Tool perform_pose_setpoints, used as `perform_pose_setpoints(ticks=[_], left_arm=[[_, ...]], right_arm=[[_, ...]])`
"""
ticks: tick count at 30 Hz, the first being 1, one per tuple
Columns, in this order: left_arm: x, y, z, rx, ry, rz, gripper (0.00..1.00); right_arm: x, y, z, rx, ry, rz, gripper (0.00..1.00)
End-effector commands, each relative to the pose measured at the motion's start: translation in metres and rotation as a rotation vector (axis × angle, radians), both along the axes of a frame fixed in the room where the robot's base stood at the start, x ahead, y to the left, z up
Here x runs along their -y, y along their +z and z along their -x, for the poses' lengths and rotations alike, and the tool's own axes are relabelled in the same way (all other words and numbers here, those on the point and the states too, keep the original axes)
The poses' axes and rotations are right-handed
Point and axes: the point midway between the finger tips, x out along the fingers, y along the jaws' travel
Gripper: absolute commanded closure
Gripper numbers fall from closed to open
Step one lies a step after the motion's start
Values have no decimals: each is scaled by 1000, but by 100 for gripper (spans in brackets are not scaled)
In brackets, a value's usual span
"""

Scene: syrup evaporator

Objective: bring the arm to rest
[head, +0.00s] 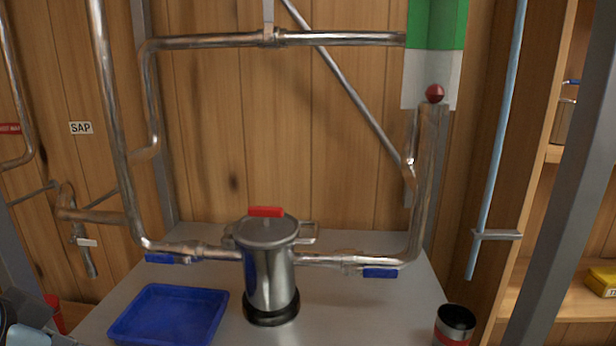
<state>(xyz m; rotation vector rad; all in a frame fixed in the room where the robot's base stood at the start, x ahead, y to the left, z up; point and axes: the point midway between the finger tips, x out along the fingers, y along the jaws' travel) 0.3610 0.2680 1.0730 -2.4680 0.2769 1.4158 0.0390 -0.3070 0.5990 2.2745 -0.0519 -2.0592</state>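The task names no object, only an arm. A dark grey part at the lower left corner of the head view looks like my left gripper (22,322). It is cut off by the frame edge, and its fingers cannot be made out. It is left of the blue tray and apart from it. My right gripper and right arm are not in view.
A steel pot (270,275) with a red-handled lid stands on the grey table (350,310) between pipes with blue valve handles (380,273). A blue tray (170,316) is at left, a dark-topped cup (455,325) at right. A red item (54,314) is beside my gripper.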

Motion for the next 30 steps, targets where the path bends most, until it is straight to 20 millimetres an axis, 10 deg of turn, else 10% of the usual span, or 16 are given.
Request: perform_pose_setpoints(ticks=[11, 23, 30], left_arm=[[-2, -50, 134, -205, 275, 11, 100], [-15, -219, 114, -254, 286, 5, 100], [-27, -388, 145, -313, 301, 1, 100]], right_arm=[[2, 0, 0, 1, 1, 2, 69], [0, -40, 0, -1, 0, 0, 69], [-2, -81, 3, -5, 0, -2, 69]])
